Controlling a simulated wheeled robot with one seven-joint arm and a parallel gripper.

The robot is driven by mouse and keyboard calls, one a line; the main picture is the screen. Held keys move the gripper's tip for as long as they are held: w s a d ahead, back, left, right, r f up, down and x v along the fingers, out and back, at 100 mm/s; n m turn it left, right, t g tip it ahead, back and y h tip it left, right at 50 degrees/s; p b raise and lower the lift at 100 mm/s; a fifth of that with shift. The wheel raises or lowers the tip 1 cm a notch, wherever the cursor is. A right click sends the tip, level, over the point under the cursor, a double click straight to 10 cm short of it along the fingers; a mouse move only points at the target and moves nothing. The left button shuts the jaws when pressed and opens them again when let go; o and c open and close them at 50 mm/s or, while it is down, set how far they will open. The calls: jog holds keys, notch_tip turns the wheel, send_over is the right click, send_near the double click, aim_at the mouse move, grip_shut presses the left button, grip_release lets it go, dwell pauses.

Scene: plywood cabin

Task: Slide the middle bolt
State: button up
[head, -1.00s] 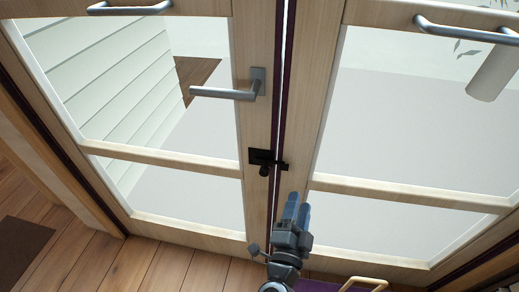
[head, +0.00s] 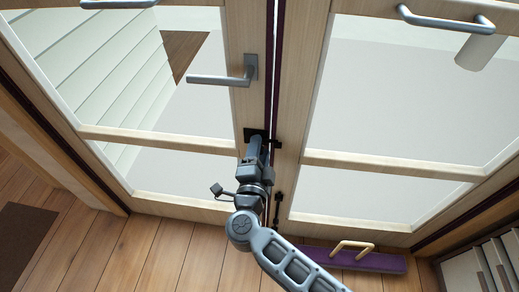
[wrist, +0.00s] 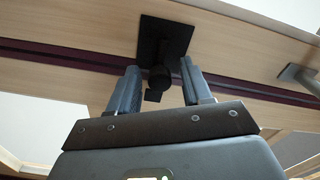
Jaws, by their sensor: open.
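The middle bolt is a black square plate (head: 252,133) with a dark round knob, on the left door's inner stile below the lever handle. In the head view my gripper (head: 256,146) covers most of it. In the wrist view the bolt's plate (wrist: 172,38) and knob (wrist: 160,76) show clearly. My gripper (wrist: 160,88) is open there, with one blue-grey finger on each side of the knob. The knob appears between the fingertips; I cannot tell whether either finger touches it.
A grey lever handle (head: 225,80) sits above the bolt. Another black bolt (head: 278,197) is lower at the door seam. A purple object with a wooden handle (head: 378,262) lies on the floor at the door's foot. Glass panes (head: 400,110) flank the stiles.

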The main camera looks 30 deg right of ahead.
jog(key=shift+w+d, duration=0.15)
jog(key=shift+w, duration=0.05)
grip_shut()
dwell(0.4)
